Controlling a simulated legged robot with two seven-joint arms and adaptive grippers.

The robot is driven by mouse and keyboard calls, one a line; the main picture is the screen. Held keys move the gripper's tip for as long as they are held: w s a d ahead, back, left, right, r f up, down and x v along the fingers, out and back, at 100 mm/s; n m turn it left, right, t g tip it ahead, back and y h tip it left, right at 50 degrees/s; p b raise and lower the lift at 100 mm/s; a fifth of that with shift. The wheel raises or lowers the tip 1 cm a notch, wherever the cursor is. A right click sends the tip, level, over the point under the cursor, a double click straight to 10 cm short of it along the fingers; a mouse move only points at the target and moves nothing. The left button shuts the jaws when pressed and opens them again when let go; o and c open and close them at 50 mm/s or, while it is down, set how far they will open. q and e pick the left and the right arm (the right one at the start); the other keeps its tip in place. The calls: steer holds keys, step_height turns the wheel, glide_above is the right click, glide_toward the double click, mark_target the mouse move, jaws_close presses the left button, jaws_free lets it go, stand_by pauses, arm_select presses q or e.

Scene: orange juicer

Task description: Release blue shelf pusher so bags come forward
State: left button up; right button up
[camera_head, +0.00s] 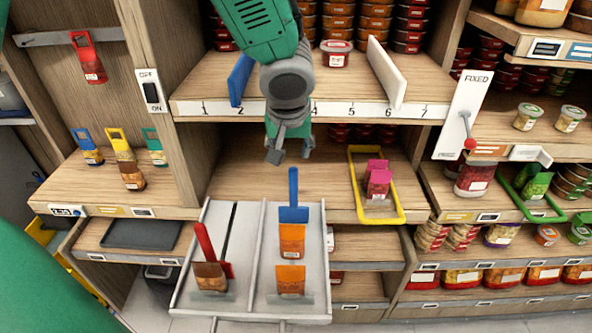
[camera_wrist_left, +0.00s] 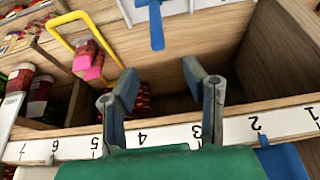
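The blue shelf pusher (camera_head: 293,210) stands upright in the right lane of the grey sloped tray (camera_head: 250,290), behind two orange bags (camera_head: 292,240) lined up in front of it. The front bag (camera_head: 291,280) is near the tray's lower end. The pusher also shows at the top of the left wrist view (camera_wrist_left: 155,22). My left gripper (camera_head: 291,150) hangs down in front of the numbered shelf edge, above and behind the pusher and apart from it. Its two fingers (camera_wrist_left: 165,92) are spread with nothing between them. My right gripper is not in view.
A red pusher (camera_head: 205,243) and a brown bag (camera_head: 210,277) occupy the tray's left lane. A yellow-framed holder (camera_head: 400,217) with pink bags is to the right. Above is a shelf with a blue divider (camera_head: 240,78) and a white divider (camera_head: 386,72).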

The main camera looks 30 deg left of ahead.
mark_target(294, 169)
arm_select(q)
steer(key=x, duration=0.9)
steer(key=shift+w+d+f+b, duration=0.15)
steer(key=shift+w+b, duration=0.05)
steer(key=shift+b, duration=0.15)
steer(key=shift+x, duration=0.8)
steer(key=shift+f, duration=0.15)
steer(key=shift+a, duration=0.2)
jaws_close()
steer(key=shift+d, duration=0.1)
